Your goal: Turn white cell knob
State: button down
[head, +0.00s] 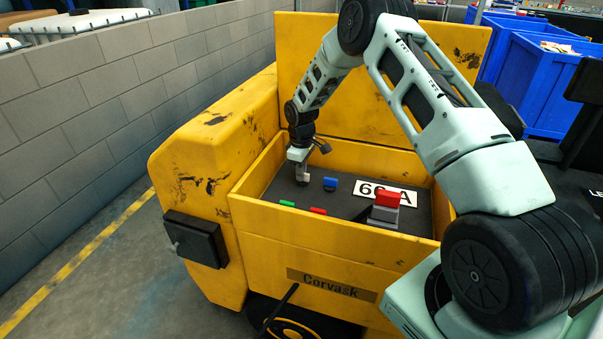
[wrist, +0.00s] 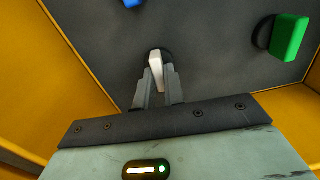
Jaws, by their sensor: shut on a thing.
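The white cell knob (wrist: 156,61) stands on the dark panel in the wrist view, with a dark round base behind it. My gripper (wrist: 160,84) has its two grey fingers closed on either side of the knob's near end. In the head view my gripper (head: 302,178) reaches down into the yellow box, near the left side of the dark panel. There the knob is mostly hidden by the gripper, and I cannot tell its exact turn angle.
A blue knob (head: 330,183), a green knob (head: 287,203) and a red knob (head: 318,211) sit close by on the panel. A grey block with a red top (head: 387,199) stands by a white sign (head: 372,189). Yellow walls (head: 330,229) enclose the panel.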

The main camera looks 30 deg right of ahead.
jog(key=shift+n, duration=0.5)
jog(key=c, duration=1.5)
grip_release()
jog(key=shift+r, duration=0.1)
notch_tip(320, 180, up, 17)
jog(key=shift+r+b, duration=0.15)
jog(key=shift+b, duration=1.1)
jog(key=shift+a, duration=0.1)
